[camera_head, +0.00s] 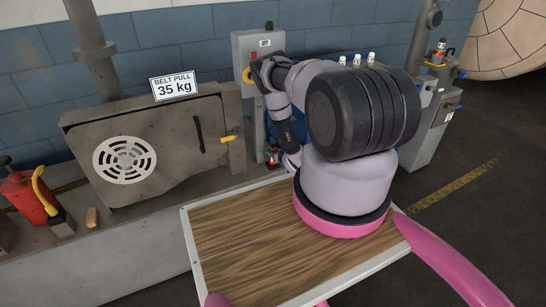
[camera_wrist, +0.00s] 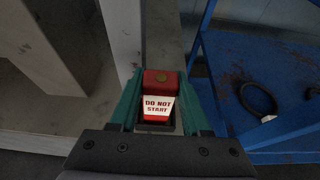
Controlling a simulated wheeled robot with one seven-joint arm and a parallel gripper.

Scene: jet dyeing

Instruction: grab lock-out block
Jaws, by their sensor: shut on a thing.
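The lock-out block (camera_wrist: 162,80) is red with a white label reading "DO NOT START" in the wrist view. My gripper (camera_wrist: 161,88) has a teal finger on each side of it and is shut on it. The fingers hide its sides. In the camera_head view a small red shape (camera_head: 272,157) shows by the end of my arm, below the grey control box; it is too small there to make out well, and my arm hides part of that area.
A grey control box (camera_head: 257,48) stands behind my arm. A machine with a vent and "BELT PULL 35 kg" sign (camera_head: 174,86) is at left, with a red extinguisher-like can (camera_head: 25,195). In the wrist view, a blue rusty surface (camera_wrist: 240,65) with a black loop (camera_wrist: 257,97) lies right.

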